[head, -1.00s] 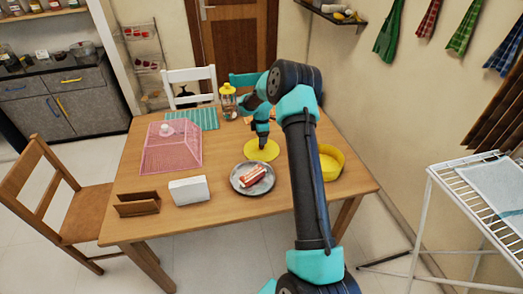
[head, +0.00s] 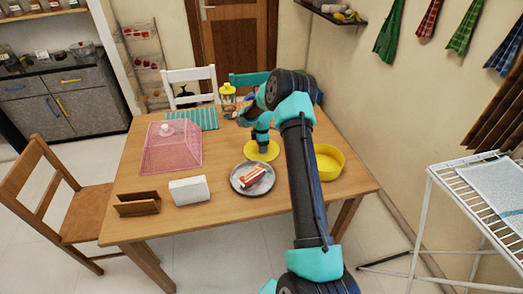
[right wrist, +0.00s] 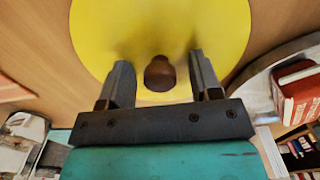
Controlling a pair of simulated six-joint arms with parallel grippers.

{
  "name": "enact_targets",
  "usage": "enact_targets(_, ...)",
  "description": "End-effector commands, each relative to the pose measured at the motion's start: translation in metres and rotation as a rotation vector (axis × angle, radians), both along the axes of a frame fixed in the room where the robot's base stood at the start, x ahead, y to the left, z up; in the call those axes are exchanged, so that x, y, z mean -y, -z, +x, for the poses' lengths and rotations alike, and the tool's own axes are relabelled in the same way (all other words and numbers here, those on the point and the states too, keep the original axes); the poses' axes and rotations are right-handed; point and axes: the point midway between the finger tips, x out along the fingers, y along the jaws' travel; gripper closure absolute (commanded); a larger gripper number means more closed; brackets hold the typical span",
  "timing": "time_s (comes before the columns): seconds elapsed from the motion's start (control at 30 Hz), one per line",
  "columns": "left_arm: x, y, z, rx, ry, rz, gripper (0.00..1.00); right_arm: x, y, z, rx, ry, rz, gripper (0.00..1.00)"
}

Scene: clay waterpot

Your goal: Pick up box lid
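The box lid (head: 271,153) is a flat, round yellow disc on the wooden table, partly hidden by my right arm. My right gripper (head: 262,146) is just over the lid and points down. Its two dark fingers (right wrist: 161,78) are open, one on each side of the knob, with a gap on both sides. The round yellow box (head: 338,172) stands open to the right of the lid. My left gripper is not in view.
A grey plate (head: 238,185) with a red and white item (head: 256,177) is in front of the lid. A pink mesh cover (head: 172,150), a white napkin-like block (head: 189,191) and a brown holder (head: 138,204) are left. A yellow-topped jar (head: 227,97) stands behind.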

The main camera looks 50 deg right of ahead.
Motion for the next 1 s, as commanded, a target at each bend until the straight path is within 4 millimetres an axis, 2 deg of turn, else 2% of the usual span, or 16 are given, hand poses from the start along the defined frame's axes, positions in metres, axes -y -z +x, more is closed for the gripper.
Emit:
enact_targets(0.07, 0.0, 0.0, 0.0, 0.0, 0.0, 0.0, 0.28, 0.0, 0.0, 0.0, 0.0, 0.0, 0.0, 0.5)
enact_targets(0.53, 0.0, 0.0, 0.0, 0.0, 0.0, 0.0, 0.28, 0.0, 0.0, 0.0, 0.0, 0.0, 0.0, 0.94)
enact_targets(0.83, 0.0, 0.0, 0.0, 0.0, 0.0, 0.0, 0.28, 0.0, -0.003, 0.0, 0.001, 0.0, -0.001, 0.94)
enact_targets(1.0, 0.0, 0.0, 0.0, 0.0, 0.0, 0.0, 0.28, 0.001, -0.02, 0.001, 0.003, 0.0, -0.002, 0.94)
